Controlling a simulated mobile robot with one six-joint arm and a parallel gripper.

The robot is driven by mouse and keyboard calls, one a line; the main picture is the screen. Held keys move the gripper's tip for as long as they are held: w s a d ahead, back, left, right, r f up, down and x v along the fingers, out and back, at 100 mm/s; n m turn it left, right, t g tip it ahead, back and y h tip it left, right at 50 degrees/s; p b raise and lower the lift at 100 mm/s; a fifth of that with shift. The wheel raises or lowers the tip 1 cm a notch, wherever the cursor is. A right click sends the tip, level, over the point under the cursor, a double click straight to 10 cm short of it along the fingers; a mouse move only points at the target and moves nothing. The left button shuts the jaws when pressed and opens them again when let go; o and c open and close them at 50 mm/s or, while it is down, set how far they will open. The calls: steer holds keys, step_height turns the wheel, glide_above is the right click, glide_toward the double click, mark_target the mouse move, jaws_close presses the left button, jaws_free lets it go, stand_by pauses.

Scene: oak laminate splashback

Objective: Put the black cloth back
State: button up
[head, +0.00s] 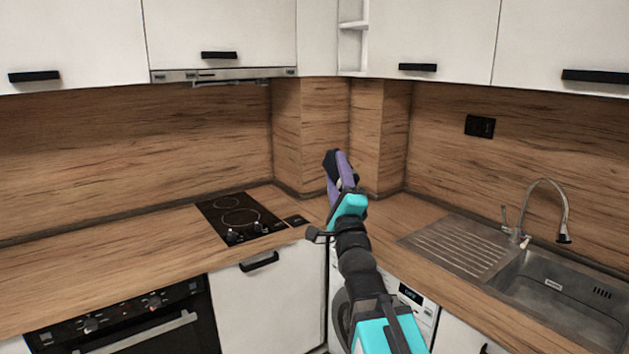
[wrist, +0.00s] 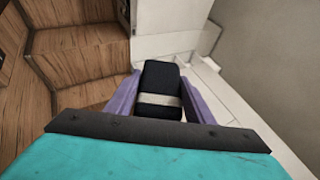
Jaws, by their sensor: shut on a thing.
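My gripper (head: 340,165) is raised above the worktop in front of the back corner. Its purple fingers are shut on a black, rounded bundle with a pale band, which I take for the black cloth (wrist: 160,77). In the wrist view the cloth sits between the two fingers (wrist: 160,97). In the head view only a dark part of the cloth (head: 329,161) shows at the fingertips. It touches nothing else that I can see.
A black hob (head: 238,217) is set in the left worktop (head: 150,243), with a small flat black piece (head: 297,220) beside it. A steel sink (head: 560,293) with a tap (head: 545,190) is at right. White wall cabinets (head: 225,32) hang above. The left worktop is mostly clear.

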steer(key=w+d+f+h, duration=0.1)
steer(key=d+f, duration=0.3)
steer(key=f, duration=0.3)
steer(key=w+d+f+m+h, duration=0.1)
steer(key=d+f, duration=0.2)
steer(key=f, duration=0.4)
steer(key=w+d+f+h, duration=0.1)
steer(key=d+f, duration=0.3)
steer(key=f, duration=0.2)
steer(key=shift+w+d+f, duration=0.35)
steer(key=shift+f, duration=0.05)
steer(key=shift+f, duration=0.1)
